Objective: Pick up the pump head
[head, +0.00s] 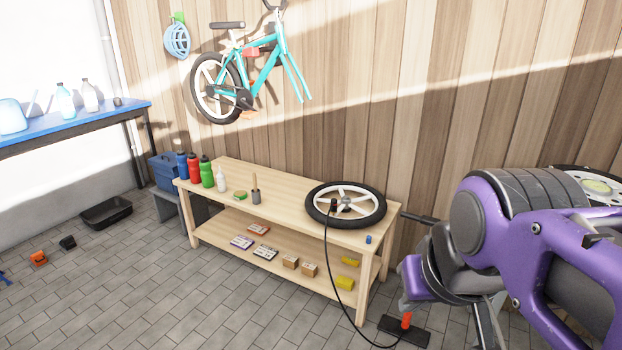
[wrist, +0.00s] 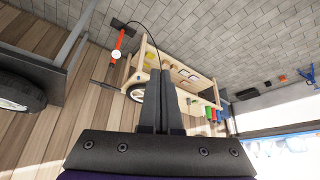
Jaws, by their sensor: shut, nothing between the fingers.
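The floor pump (head: 406,322), red with a black foot, stands in front of the bench's right end, partly hidden by my arm. It also shows in the wrist view (wrist: 117,45). My gripper (wrist: 160,72) is shut and empty, well apart from the bench. Its fingers hide part of the bench and wheel, and I cannot make out the pump head there.
The wooden bench (head: 285,217) carries bottles (head: 194,168) at its left and small boxes on its lower shelf. A bicycle frame (head: 262,65) hangs on the wall. A black tray (head: 106,211) lies on the floor. The floor before the bench is mostly clear.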

